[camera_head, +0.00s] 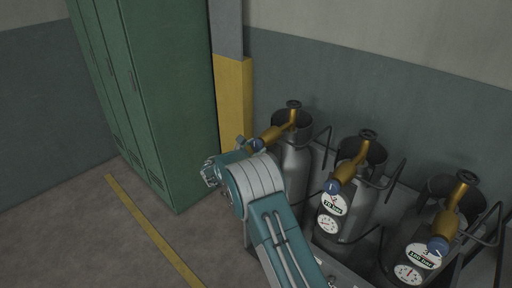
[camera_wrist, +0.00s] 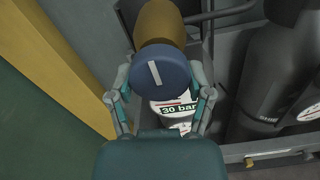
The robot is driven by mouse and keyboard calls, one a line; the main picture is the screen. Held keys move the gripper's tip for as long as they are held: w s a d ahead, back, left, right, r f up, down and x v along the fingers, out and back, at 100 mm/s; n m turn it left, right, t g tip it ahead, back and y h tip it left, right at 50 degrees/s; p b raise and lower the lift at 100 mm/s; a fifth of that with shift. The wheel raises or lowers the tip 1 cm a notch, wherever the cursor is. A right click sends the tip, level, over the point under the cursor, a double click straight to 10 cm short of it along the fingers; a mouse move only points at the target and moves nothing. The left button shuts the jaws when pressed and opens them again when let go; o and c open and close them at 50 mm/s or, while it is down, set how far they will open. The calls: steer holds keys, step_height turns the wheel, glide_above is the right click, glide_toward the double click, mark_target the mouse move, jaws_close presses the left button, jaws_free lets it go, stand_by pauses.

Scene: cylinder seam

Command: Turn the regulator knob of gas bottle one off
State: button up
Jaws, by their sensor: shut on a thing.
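The regulator knob (camera_wrist: 162,76) is a dark blue round cap with a white pointer line that stands nearly upright, leaning slightly, in the wrist view. It sits on the end of a brass regulator (camera_wrist: 160,22), and a gauge with a "30 bar" label (camera_wrist: 178,108) shows below it. My gripper (camera_wrist: 161,86) has one finger on each side of the knob and is shut on it. In the head view the same knob (camera_head: 257,144) shows small beside my arm on the leftmost grey bottle (camera_head: 292,165). My arm hides that bottle's gauge there.
Two more grey bottles, the middle one (camera_head: 358,205) and the right one (camera_head: 408,250), stand in the same rack with brass regulators and blue knobs. A yellow-and-grey post (camera_head: 234,100) and green lockers (camera_head: 160,90) stand left. The floor at left is clear.

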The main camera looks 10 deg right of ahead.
steer(key=shift+a+f, duration=0.15)
steer(key=shift+f, duration=0.05)
steer(key=o, duration=1.1)
steer(key=shift+o, duration=0.2)
steer(key=shift+a+r, duration=0.1)
steer(key=v, duration=1.2)
